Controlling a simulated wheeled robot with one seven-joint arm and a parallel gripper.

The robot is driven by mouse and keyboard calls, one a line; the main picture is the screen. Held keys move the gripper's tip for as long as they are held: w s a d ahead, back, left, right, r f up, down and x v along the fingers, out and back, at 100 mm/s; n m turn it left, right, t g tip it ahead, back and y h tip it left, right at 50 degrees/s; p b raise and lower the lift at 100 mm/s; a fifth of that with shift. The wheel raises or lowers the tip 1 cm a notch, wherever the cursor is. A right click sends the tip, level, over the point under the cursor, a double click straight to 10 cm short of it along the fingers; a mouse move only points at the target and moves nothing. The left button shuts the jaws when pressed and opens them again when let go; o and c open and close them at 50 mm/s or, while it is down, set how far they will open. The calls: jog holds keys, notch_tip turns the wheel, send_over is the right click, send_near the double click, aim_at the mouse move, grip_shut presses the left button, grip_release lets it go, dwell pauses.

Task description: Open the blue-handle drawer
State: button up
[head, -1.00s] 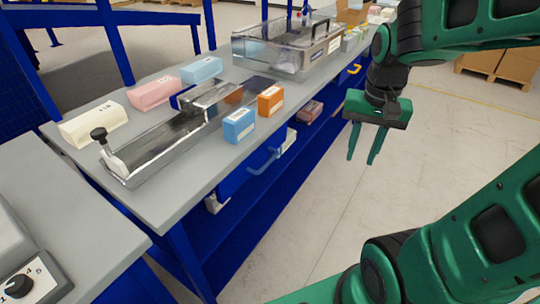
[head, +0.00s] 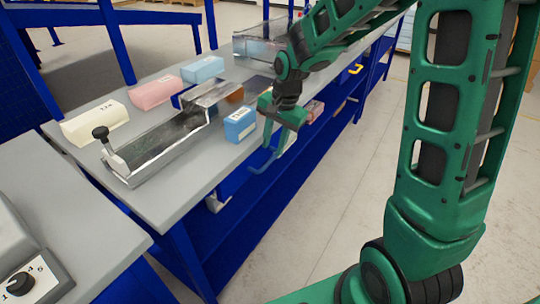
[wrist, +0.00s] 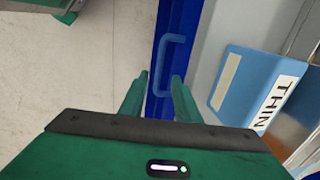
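The blue handle (head: 262,167) is a bent bar on the blue drawer front (head: 233,180) under the workbench's near edge. The drawer looks shut. My gripper (head: 278,146) is just above the handle, pointing down in front of the bench edge. In the wrist view the blue handle (wrist: 167,65) shows at and just beyond my fingertips (wrist: 160,78). The fingers are apart, on either side of the handle's lower part. Whether they touch it or reach around it in depth, I cannot tell. Nothing is held.
A blue block (head: 240,124) stands near the bench edge beside my gripper. It shows labelled in the wrist view (wrist: 250,88). A metal fixture (head: 165,140), a pink block (head: 155,93) and a cream block (head: 95,123) are on the bench. The floor (head: 340,200) in front is clear.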

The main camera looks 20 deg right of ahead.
aim_at(270, 160)
jog(key=shift+w+a+f, duration=0.1)
jog(key=shift+w+f, duration=0.05)
jog(key=shift+f, duration=0.75)
jog(key=shift+w+a+f, duration=0.1)
jog(key=shift+f, duration=0.8)
jog(key=shift+w+a+f, duration=0.1)
jog(key=shift+w+f, duration=0.05)
jog(key=shift+f, duration=0.75)
jog(key=shift+c, duration=0.2)
grip_shut()
